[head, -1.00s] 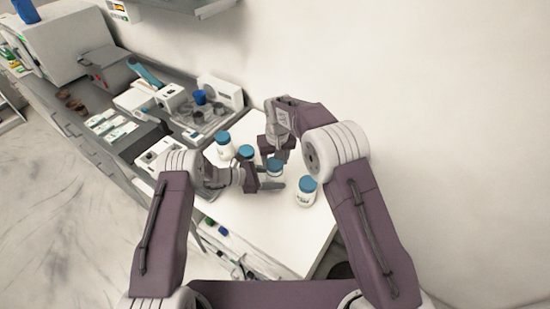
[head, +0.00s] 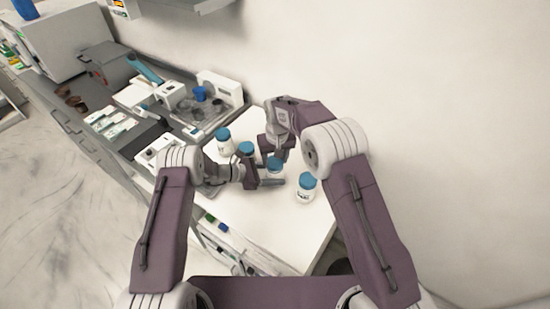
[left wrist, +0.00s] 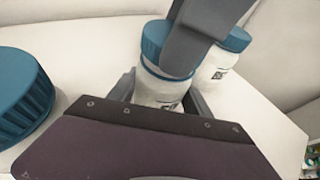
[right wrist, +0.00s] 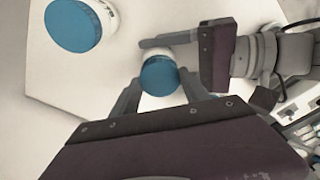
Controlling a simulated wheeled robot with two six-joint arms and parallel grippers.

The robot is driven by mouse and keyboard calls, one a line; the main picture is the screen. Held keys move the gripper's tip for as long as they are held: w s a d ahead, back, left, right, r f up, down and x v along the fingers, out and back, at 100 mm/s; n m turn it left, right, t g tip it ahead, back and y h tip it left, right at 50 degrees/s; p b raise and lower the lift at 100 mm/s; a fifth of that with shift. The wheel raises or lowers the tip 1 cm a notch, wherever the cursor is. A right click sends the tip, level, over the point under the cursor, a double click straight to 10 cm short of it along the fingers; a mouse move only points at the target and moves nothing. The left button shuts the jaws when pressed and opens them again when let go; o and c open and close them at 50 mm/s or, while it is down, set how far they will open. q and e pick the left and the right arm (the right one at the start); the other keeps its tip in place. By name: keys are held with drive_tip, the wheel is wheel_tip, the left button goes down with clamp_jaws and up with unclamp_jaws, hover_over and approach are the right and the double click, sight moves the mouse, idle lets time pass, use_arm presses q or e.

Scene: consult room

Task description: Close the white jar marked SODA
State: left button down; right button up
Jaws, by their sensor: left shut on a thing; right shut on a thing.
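A white jar with a blue lid (head: 274,163) stands on the white counter between my two grippers. Its label is too hidden to read. My left gripper (head: 272,182) is shut around the jar's body from the side; the jar body (left wrist: 158,92) shows between its fingers in the left wrist view. My right gripper (right wrist: 158,84) is shut on the blue lid (right wrist: 160,76) from above. The lid sits on top of the jar; I cannot tell how tightly. A finger of my right gripper hides part of the lid in the left wrist view.
Another blue-lidded white jar (head: 305,188) stands to the right, near the counter edge. A tray with small equipment (head: 205,110) lies further left. The counter (head: 265,225) in front is clear.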

drive_tip(key=shift+f, duration=0.2)
drive_tip(key=m, duration=0.3)
drive_tip(key=shift+a, duration=0.1)
drive_tip(key=m+h, duration=0.1)
drive_tip(key=m, duration=0.5)
drive_tip(key=shift+a, duration=0.1)
drive_tip(key=m, duration=0.3)
drive_tip(key=m+h, duration=0.1)
drive_tip(key=m, duration=0.2)
drive_tip(key=shift+w+a+g, duration=0.1)
drive_tip(key=shift+w+g, duration=0.05)
drive_tip(key=shift+g, duration=0.25)
drive_tip(key=m, duration=0.4)
drive_tip(key=shift+m+g, duration=0.3)
drive_tip(key=shift+g, duration=0.1)
